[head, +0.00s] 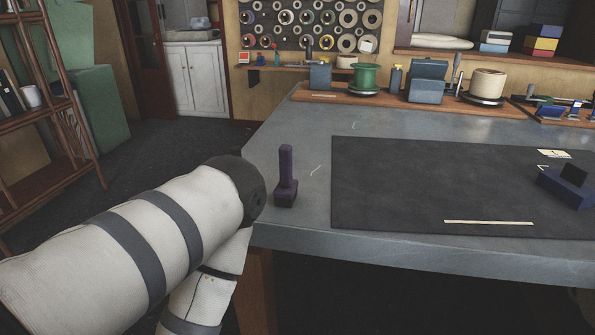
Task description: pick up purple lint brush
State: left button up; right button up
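The purple lint brush (286,168) stands upright on the grey table (390,262), near its left edge. Its tall narrow handle points up, and its wider, darker base rests on the tabletop. My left arm comes in from the left, with its bent joint just left of the brush in the picture and the lower link running down out of frame. Neither of my grippers is in view.
A dark mat (430,185) covers much of the table right of the brush. A pale strip (488,222) and a dark blue block (566,187) lie on it. A wooden board (395,100) with spools and blue boxes runs along the back. A shelf (45,115) stands left.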

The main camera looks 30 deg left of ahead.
aim_at(285, 193)
jog(key=u, duration=0.95)
